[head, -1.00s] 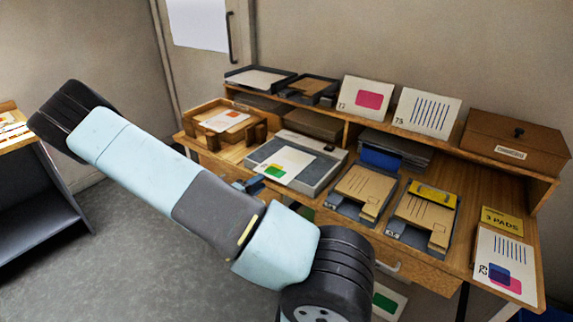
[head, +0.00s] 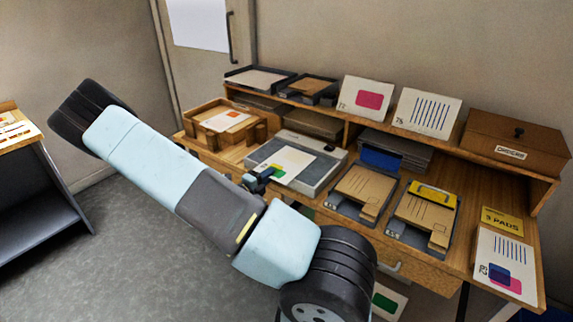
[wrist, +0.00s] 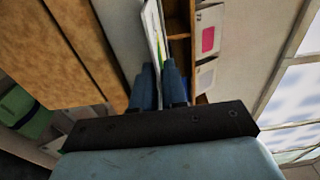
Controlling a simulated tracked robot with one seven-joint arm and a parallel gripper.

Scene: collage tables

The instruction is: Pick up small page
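A small white page (head: 292,157) with green and orange patches lies on the grey tray (head: 317,178) on the desk.
A wooden tray (head: 207,139) with a page stands left. Two grey trays with brown folders (head: 360,187) stand right. A shelf unit (head: 40,190) is at far left.

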